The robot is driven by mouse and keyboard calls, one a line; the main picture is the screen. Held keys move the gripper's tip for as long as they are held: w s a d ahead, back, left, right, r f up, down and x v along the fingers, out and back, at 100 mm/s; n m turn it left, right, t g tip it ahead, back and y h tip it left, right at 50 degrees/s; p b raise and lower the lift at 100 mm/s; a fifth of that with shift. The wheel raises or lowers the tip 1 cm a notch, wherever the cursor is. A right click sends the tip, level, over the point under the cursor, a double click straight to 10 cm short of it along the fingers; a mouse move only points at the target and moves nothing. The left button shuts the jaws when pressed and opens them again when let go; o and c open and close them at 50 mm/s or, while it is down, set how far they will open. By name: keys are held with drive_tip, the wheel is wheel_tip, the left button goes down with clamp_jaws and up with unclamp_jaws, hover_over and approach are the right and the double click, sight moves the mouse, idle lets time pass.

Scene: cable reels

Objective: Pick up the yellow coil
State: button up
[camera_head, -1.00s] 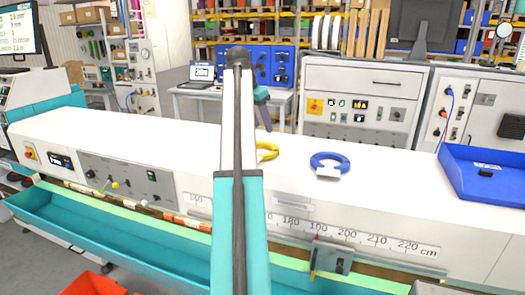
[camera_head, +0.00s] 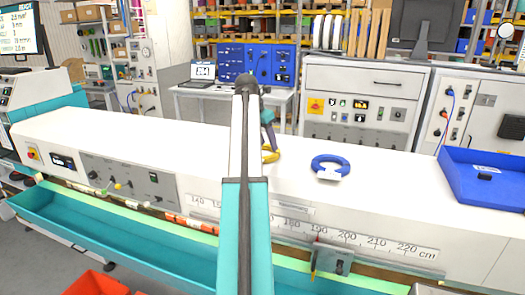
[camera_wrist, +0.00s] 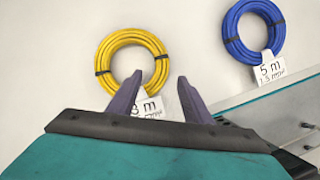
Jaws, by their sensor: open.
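The yellow coil (camera_wrist: 103,57) lies flat on the white bench top, with dark ties around it and a white label reading about 3 m. In the head view the yellow coil (camera_head: 271,155) is mostly hidden behind my arm. My gripper (camera_wrist: 160,80) is open, its two purple fingers apart. In the head view my gripper (camera_head: 270,135) is partly hidden behind the arm.
A blue coil (camera_head: 331,166) with a white label lies to the right on the bench; it also shows in the wrist view (camera_wrist: 233,32). A blue tray (camera_head: 485,178) stands at the bench's right end. The bench (camera_head: 400,190) is clear between them.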

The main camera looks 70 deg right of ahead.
sight(272, 155)
drive_tip(key=shift+d+f, duration=0.2)
drive_tip(key=shift+f, duration=0.3)
drive_tip(key=shift+s+f+p, duration=0.1)
drive_tip(key=shift+s+p, duration=0.05)
drive_tip(key=shift+p, duration=0.15)
drive_tip(key=p+x, duration=0.2)
drive_tip(key=shift+s+f, duration=0.15)
drive_tip(key=shift+f, duration=0.1)
drive_tip(key=shift+p+x, duration=0.4)
drive_tip(key=shift+x, duration=0.8)
drive_tip(key=shift+c, duration=0.4)
clamp_jaws()
